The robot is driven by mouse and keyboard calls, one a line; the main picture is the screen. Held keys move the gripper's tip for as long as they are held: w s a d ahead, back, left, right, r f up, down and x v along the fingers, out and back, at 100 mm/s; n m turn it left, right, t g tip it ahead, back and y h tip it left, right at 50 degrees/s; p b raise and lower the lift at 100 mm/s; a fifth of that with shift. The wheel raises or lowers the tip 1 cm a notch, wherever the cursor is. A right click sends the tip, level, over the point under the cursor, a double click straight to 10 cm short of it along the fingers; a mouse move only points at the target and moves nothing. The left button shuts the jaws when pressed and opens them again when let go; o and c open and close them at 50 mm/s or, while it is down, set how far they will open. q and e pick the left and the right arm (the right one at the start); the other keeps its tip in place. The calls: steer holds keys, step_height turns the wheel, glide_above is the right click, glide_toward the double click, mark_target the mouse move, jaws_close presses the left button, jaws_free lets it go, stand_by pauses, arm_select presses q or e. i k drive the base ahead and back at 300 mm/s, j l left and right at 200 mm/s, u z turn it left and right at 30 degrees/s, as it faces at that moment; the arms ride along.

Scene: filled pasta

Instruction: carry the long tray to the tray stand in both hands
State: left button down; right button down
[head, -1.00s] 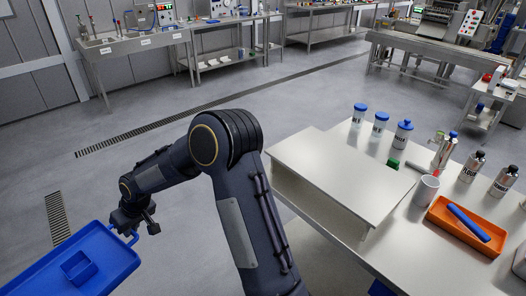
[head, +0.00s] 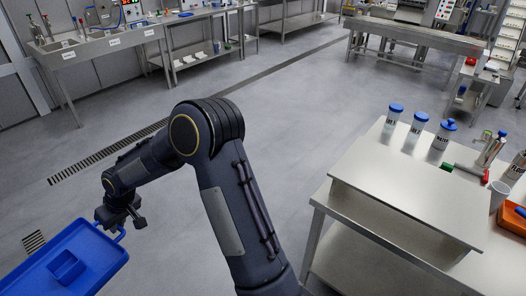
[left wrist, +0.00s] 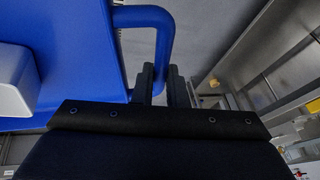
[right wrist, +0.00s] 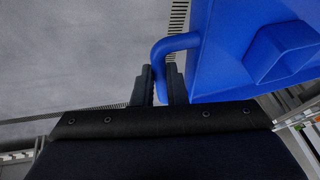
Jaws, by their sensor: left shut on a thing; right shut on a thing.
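The long blue tray (head: 100,262) is held at the lower left of the head view, with a small square raised-rim part (head: 66,267) on it. My right gripper (head: 124,225) is shut on the tray's end handle; the right wrist view shows the fingers (right wrist: 160,88) around this blue handle (right wrist: 172,44). My left gripper (left wrist: 163,82) is shut on another blue handle (left wrist: 150,15) in the left wrist view; it is outside the head view. A pale block (left wrist: 15,85) shows against the tray there. I cannot tell which thing is the tray stand.
A steel bench (head: 480,235) with a raised steel top (head: 400,190) stands at the right, carrying blue-lidded jars (head: 418,125) and an orange tray (head: 512,222). Steel sink tables (head: 100,42) stand at the back left. The grey floor between is open, with a drain channel (head: 130,143).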

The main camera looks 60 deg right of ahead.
mark_target(412, 181)
steer(key=i+z, duration=0.1)
steer(key=z, duration=2.9)
steer(key=i+z, duration=0.35)
steer(key=i, duration=0.65)
